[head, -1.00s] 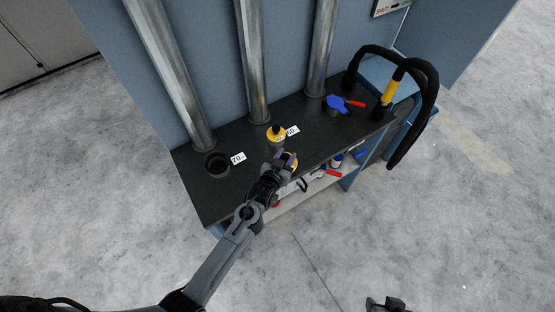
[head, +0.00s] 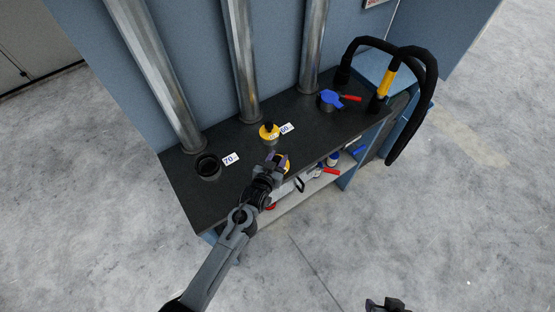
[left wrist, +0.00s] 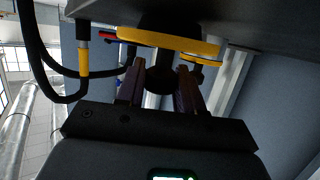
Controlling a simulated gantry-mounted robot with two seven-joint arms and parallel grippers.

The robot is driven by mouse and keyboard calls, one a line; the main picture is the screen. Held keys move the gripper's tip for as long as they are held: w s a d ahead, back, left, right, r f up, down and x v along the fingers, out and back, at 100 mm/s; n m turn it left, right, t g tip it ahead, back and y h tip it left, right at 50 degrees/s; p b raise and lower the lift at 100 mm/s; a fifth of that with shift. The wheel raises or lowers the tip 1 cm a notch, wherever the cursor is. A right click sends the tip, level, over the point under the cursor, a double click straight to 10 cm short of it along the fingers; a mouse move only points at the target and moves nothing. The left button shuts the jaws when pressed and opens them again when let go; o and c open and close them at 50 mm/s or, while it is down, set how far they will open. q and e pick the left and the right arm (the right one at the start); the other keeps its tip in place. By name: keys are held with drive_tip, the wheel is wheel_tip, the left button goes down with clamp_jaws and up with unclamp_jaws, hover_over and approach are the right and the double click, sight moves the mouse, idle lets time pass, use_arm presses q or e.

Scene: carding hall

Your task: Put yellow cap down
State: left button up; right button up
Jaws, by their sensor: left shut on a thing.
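My left gripper (head: 279,159) is over the front edge of the dark bench top (head: 225,205). It is shut on a yellow cap (head: 287,167), which the fingers partly hide in the head view. In the left wrist view, the yellow cap (left wrist: 172,42) has its black knob between the two fingers (left wrist: 160,85). I cannot tell whether the cap touches the bench. Another yellow cap (head: 269,131) with a black knob sits on the port beside the 60 label. My right gripper (head: 386,305) shows only partly at the bottom edge; its jaws are unclear.
An open black port (head: 208,167) stands by the 70 label (head: 230,159). A blue cap (head: 330,100) and a red-handled thing (head: 350,97) are at the right. Metal pipes (head: 243,60) rise behind. A black hose (head: 430,85) loops at the right end. A lower shelf (head: 290,195) holds several items.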

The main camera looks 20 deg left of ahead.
use_arm(q)
drive_tip(key=shift+f, duration=0.1)
drive_tip(key=o, duration=1.1)
drive_tip(key=shift+o, duration=0.2)
drive_tip(key=s+a+r+g, duration=0.1)
drive_tip(key=s+r+g, duration=0.1)
drive_tip(key=s, duration=0.9)
drive_tip(key=s+a+r+m+g, duration=0.1)
drive_tip(key=s+g, duration=0.4)
drive_tip(key=s, duration=0.6)
drive_tip(key=s+a+r+g, duration=0.1)
drive_tip(key=s+r+g, duration=0.3)
drive_tip(key=s, duration=0.7)
drive_tip(key=shift+s+a+m+p, duration=0.2)
drive_tip(key=shift+a+m+p, duration=0.2)
drive_tip(key=shift+r, duration=0.1)
